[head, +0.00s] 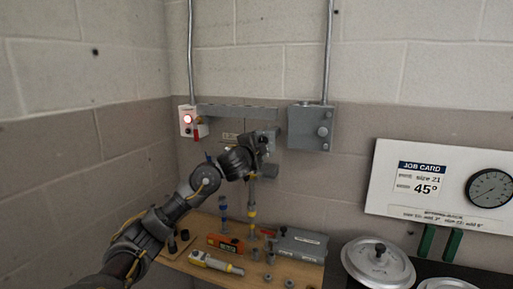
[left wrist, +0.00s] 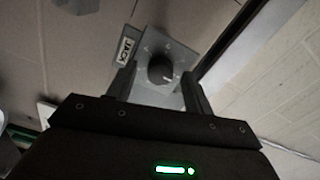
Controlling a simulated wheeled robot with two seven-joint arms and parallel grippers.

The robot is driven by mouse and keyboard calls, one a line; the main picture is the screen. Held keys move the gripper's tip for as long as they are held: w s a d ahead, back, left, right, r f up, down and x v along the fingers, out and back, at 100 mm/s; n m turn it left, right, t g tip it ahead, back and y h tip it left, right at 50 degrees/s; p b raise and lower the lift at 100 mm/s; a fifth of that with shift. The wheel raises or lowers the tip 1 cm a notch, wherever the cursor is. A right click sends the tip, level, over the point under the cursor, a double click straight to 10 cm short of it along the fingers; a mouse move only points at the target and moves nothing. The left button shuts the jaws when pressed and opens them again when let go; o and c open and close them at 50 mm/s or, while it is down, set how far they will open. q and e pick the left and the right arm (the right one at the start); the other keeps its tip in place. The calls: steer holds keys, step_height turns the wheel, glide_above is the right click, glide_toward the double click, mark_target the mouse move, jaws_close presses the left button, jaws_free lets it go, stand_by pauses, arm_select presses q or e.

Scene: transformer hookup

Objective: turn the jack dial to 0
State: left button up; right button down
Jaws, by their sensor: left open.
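The jack dial (left wrist: 160,69) is a dark round knob on a light grey square plate (left wrist: 186,53), with a JACK label (left wrist: 125,50) beside it in the left wrist view. A small pale mark shows on the knob toward the lower right of that picture. The scale is too small to read. My left gripper (left wrist: 158,75) is open, with one finger on each side of the knob; I cannot tell whether they touch it. In the head view my left gripper (head: 264,146) is raised at the back wall and hides most of the dial. My right gripper is not in view.
A grey box (head: 311,127) and a small box with a lit red lamp (head: 187,119) are on the wall. Several tools and parts lie on the wooden bench (head: 205,272) below. A job card board (head: 437,190) with a gauge stands at right, behind lidded pots (head: 378,262).

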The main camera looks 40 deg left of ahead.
arm_select(q)
steer(key=p+v, duration=0.2)
steer(key=v, duration=0.8)
steer(key=shift+s, duration=0.25)
